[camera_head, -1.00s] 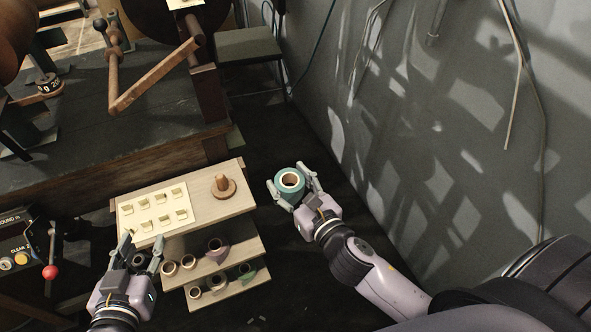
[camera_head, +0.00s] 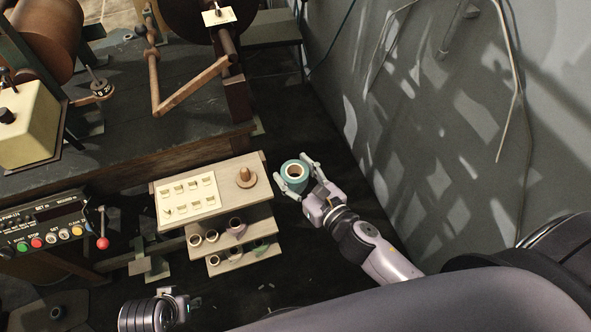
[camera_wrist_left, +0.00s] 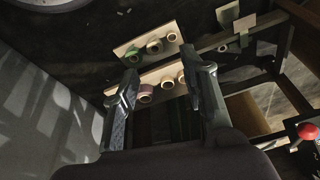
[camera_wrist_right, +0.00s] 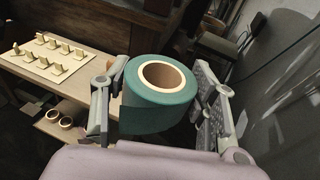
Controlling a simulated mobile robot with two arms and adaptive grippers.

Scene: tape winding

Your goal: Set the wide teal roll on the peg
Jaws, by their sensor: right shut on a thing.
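The wide teal roll (camera_head: 293,181) has a pale core and is held upright, hole facing up, by my right gripper (camera_head: 297,178). In the right wrist view the teal roll (camera_wrist_right: 158,108) sits between the two fingers (camera_wrist_right: 160,105). The wooden peg (camera_head: 246,175) stands on a round base at the right end of the top shelf; the roll is to its right, off the shelf's edge. My left gripper (camera_wrist_left: 160,85) is empty with its fingers apart in the left wrist view. In the head view only part of it shows (camera_head: 180,300), at the bottom left.
A machine bench (camera_head: 120,130) stands behind. A control panel (camera_head: 45,232) with a red-knobbed lever (camera_head: 102,242) is at left. A grey wall (camera_head: 430,130) bounds the right.

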